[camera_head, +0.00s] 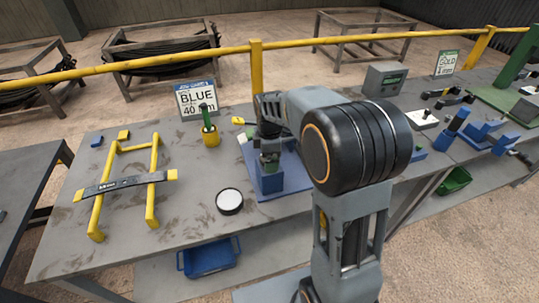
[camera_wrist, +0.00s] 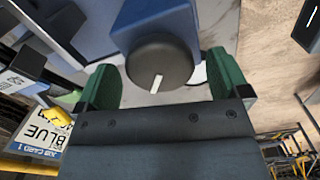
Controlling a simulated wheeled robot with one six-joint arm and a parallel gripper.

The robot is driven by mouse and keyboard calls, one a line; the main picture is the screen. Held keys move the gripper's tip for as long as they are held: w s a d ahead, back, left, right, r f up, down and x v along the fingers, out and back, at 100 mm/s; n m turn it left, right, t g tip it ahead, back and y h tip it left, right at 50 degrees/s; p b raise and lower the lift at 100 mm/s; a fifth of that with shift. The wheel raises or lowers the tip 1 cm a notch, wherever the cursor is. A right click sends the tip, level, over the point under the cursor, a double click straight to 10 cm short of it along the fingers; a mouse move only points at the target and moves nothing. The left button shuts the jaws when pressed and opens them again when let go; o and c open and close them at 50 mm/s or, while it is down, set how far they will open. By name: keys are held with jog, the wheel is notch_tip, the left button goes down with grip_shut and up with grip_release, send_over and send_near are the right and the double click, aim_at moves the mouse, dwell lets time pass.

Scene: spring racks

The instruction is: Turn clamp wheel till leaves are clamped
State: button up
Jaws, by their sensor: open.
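In the wrist view, the clamp wheel (camera_wrist: 160,62) is a dark round knob with a white mark, in front of a blue clamp body (camera_wrist: 158,22). My gripper (camera_wrist: 163,72) is open, with one green finger on each side of the wheel. Gaps seem to show beside the wheel, but I cannot tell whether either finger touches it. In the head view, the blue clamp fixture (camera_head: 270,182) stands on the bench, and my arm partly hides it. A dark leaf-like bar (camera_head: 125,184) lies across a yellow stand. I cannot see any leaves inside the clamp.
A card reading BLUE 40 mm (camera_head: 196,98) and a yellow cup with a green-handled tool (camera_head: 211,134) stand behind. A round white-topped disc (camera_head: 229,201) lies on the bench (camera_head: 150,245) left of the fixture. A yellow rail (camera_head: 150,62) runs behind. Blue and grey parts (camera_head: 485,135) sit to the right.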

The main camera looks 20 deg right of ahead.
jog(key=shift+c, duration=0.2)
jog(key=c, duration=0.9)
jog(key=m, duration=0.5)
jog(key=shift+m, duration=2.9)
jog(key=o, duration=0.9)
